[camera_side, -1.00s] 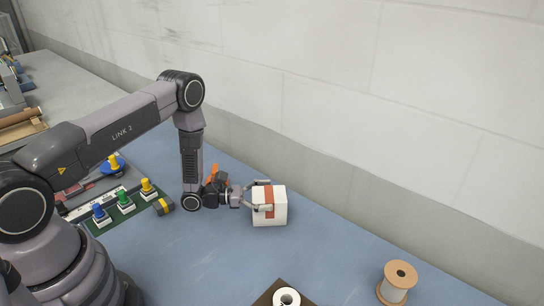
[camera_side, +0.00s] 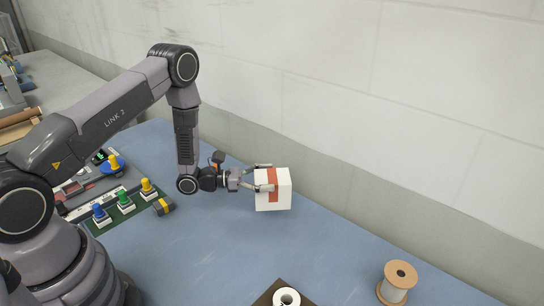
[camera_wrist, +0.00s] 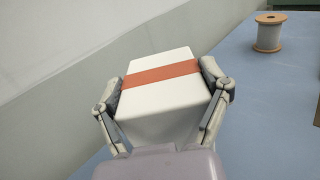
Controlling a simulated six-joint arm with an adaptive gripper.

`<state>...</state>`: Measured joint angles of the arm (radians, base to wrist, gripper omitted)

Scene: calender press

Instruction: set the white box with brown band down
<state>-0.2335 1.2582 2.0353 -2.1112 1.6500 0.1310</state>
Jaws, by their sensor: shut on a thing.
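The white box with brown band (camera_side: 281,197) is between the two fingers of my gripper (camera_side: 265,177), near the wall side of the blue table. The band looks reddish brown and runs across its top and down one side. In the wrist view the box (camera_wrist: 165,97) fills the space between the fingers of my gripper (camera_wrist: 163,95), which press on its left and right sides. The box is slightly tilted in the side view. I cannot clearly tell whether its underside is clear of the table.
The blue table (camera_side: 340,260) is bare around the box. A wall (camera_side: 400,110) rises close behind it. A wooden spool (camera_side: 397,282) stands at the lower right, and a white roll (camera_side: 286,297) at the front edge. A green board with several coloured knobs (camera_side: 124,203) lies left.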

